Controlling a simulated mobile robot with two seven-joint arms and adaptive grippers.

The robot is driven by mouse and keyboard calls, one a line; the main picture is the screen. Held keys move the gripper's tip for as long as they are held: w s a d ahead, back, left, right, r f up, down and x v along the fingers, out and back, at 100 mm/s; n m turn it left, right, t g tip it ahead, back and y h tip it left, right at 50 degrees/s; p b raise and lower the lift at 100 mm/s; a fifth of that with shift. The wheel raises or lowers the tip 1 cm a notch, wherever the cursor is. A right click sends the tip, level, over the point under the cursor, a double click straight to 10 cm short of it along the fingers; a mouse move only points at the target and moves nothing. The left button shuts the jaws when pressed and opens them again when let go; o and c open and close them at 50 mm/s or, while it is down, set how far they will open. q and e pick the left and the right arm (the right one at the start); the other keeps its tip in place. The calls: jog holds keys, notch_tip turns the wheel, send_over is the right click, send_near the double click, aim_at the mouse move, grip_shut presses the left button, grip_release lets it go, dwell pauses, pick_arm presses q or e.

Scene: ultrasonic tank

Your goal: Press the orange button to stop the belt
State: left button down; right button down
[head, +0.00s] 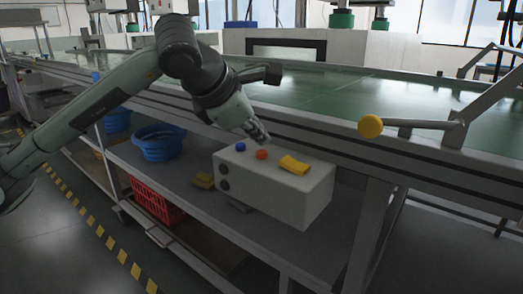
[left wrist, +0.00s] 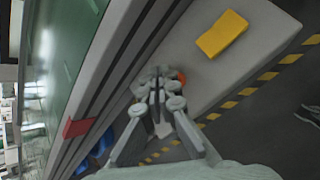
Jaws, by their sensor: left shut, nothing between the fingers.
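The orange button (head: 261,155) sits on top of a white control box (head: 300,205) on the shelf under the belt, with a blue button (head: 240,147) to its left. My left gripper (head: 264,138) is shut and empty, pointing down just above and behind the orange button in the head view. In the left wrist view the orange button (left wrist: 182,77) is partly hidden by the fingertips (left wrist: 160,82). I cannot tell whether they touch it. The green belt (head: 370,95) runs behind the box. My right gripper is not in view.
A yellow block (head: 294,165) lies on the box top, right of the orange button. The belt's side rail (head: 330,137) runs close behind the gripper. A blue basket (head: 157,143) and a red crate (head: 156,203) stand to the left. A yellow-ended rod (head: 370,126) juts out at right.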

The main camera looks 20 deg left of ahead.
aim_at(259, 153)
pick_arm(q)
jog(key=shift+r+p, duration=1.4)
jog(key=shift+r, duration=1.2)
jog(key=shift+f, duration=0.15)
